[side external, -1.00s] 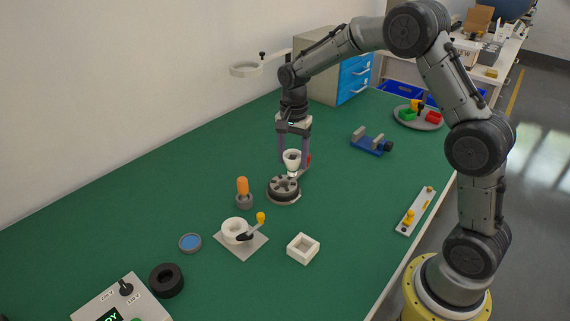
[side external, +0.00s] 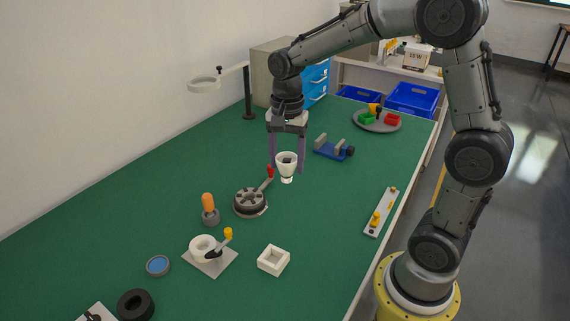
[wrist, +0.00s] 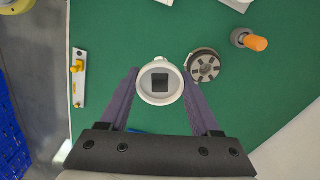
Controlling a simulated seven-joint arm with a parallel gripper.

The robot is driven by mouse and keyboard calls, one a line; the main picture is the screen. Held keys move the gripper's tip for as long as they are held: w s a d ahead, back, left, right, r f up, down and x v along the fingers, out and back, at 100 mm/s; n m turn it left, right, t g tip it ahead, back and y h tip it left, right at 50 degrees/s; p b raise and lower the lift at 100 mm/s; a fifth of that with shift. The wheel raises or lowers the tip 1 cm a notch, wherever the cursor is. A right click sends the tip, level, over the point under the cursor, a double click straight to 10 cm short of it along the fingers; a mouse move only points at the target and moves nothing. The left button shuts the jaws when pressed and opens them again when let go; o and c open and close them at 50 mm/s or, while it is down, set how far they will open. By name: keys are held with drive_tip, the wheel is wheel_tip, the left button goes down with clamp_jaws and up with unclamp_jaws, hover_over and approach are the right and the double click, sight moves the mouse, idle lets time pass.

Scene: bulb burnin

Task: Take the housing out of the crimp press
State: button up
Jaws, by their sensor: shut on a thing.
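The white cup-shaped housing (side external: 287,160) is upright between the two purple fingers of my gripper (side external: 287,168), which is shut on it. In the wrist view the housing (wrist: 160,99) shows its round rim and a dark square inside. The crimp press, which I take to be the grey round slotted device (side external: 250,203) with a red-tipped lever (side external: 270,171), stands to the left of the housing. Its slotted top is empty. The press (wrist: 204,68) is to the right of the housing in the wrist view, apart from it.
An orange-handled tool (side external: 209,207) in a grey holder and a white ring on a plate with a yellow-knobbed lever (side external: 203,245) stand near the press. A white square frame (side external: 273,260), a blue vise (side external: 333,150) and a white yellow-knobbed bar (side external: 380,212) lie around open green table.

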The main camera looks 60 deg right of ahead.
drive_tip(key=shift+r, duration=1.3)
